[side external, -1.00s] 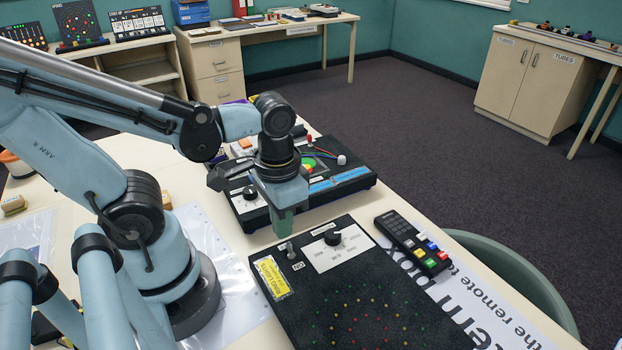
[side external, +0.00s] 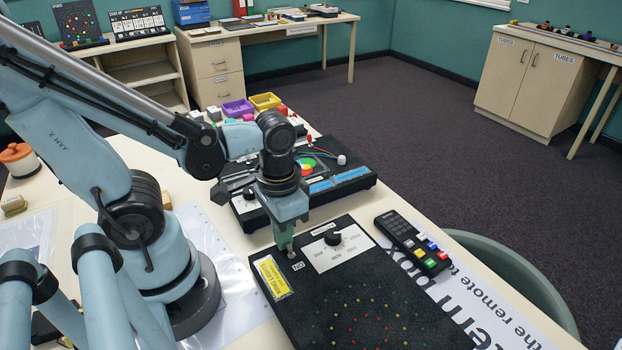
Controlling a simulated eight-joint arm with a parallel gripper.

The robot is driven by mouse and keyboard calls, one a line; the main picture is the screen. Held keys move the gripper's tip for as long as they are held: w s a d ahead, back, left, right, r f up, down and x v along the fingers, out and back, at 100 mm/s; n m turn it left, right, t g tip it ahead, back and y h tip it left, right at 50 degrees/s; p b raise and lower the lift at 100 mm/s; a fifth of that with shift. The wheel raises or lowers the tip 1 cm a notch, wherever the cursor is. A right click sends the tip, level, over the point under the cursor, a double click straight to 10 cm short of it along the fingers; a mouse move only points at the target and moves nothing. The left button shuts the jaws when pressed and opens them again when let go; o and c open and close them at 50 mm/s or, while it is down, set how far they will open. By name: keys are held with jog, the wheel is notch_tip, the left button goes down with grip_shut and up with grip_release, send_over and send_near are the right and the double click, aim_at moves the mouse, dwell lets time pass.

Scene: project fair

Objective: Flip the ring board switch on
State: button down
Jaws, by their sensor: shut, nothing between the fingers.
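The ring board (side external: 400,310) is a flat black box with rings of small red, yellow and green dots, lying on the near table. Its toggle switch is hidden behind my fingertips, just above the "ON" label (side external: 298,266). A yellow label (side external: 271,277) lies to the left of the switch area.
A black remote (side external: 411,243) with coloured buttons lies right of the board. A second black board (side external: 345,187) with a colour disc and knob stands just behind my gripper. Purple (side external: 238,108) and yellow (side external: 265,101) trays stand farther back.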

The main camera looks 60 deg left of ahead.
jog(key=shift+d, duration=0.9)
notch_tip(320, 180, up, 7)
jog(key=shift+a, duration=0.35)
dwell(0.7)
jog(key=w+a+r+t, duration=0.2)
jog(key=w+a+t, duration=0.1)
jog(key=w+t, duration=0.4)
jog(key=shift+w+r, duration=0.2)
jog(key=shift+w, duration=0.75)
jog(key=c, duration=1.8)
grip_release()
jog(key=shift+a, duration=0.1)
